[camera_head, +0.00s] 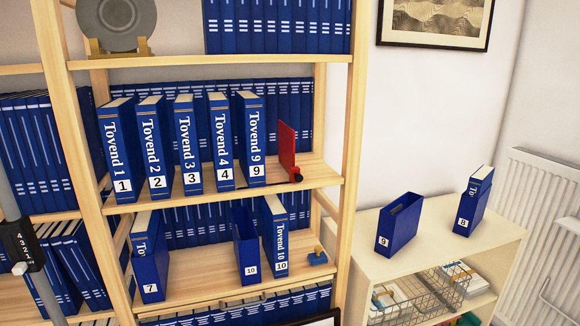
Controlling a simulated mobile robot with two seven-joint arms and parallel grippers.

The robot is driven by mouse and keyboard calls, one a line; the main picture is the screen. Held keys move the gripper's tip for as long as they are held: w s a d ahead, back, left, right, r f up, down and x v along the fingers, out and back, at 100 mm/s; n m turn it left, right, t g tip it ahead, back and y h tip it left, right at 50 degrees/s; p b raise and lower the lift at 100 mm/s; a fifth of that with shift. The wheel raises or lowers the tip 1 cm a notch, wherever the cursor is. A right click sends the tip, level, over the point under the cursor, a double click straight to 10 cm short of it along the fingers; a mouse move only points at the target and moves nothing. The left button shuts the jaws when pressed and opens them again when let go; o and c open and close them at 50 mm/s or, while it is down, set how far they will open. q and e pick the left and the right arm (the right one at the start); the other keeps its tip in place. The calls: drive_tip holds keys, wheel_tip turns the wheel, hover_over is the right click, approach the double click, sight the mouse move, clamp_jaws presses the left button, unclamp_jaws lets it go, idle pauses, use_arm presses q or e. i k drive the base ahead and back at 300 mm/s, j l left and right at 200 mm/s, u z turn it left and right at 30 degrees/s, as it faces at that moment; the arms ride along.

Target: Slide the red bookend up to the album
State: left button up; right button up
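The red bookend (287,145) stands upright near the right end of the middle shelf (316,172), with a black knob at its lower front. To its left stands the blue album Tovend 9 (252,135), the rightmost of a spaced row. A narrow gap separates the bookend from this album. Albums 1 (118,150), 2 (153,148), 3 (188,145) and 4 (221,142) stand further left. Neither of my grippers can be made out in the head view.
Below stand album 7 (150,260), a narrow blue case marked 10 (246,250), album Tovend 10 (275,238) and a blue bookend (317,257). A cabinet (450,235) at right bears an open case 9 (399,224) and album 8 (473,203). A dark device (22,243) shows at left.

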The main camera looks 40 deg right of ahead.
sight(285, 135)
drive_tip(key=z, duration=1.25)
drive_tip(key=k+j, duration=0.1)
drive_tip(key=j, duration=0.15)
drive_tip(key=k+j+u, duration=0.1)
drive_tip(key=j, duration=0.2)
